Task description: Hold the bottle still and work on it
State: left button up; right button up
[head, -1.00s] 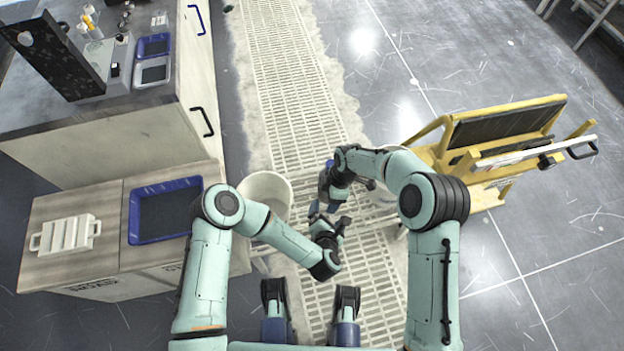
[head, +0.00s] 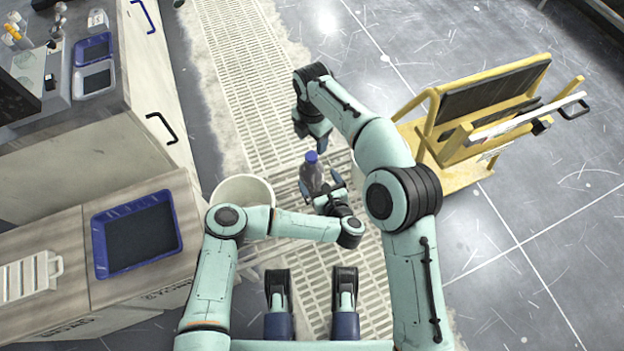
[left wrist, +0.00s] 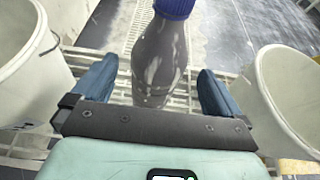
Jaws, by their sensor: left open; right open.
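A grey bottle with a blue cap (head: 312,170) shows upright near the middle of the head view. In the left wrist view the bottle (left wrist: 160,62) is between my left gripper's two blue fingers, with gaps on both sides. My left gripper (head: 321,192) is open around the lower part of the bottle, not closed on it. My right gripper (head: 312,143) is open and is just beyond the bottle's cap in the head view. Whether it touches the cap cannot be told. What supports the bottle is hidden.
A white bucket (head: 245,187) stands left of the bottle; another white bucket (left wrist: 292,95) is at right in the left wrist view. A blue tray (head: 178,222) lies on the left bench. A yellow cart (head: 428,130) stands at right. Open grating (head: 240,80) lies ahead.

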pick_arm(q)
jog(key=x, duration=0.7)
jog(key=shift+w+f, duration=0.2)
jog(key=shift+w, duration=0.05)
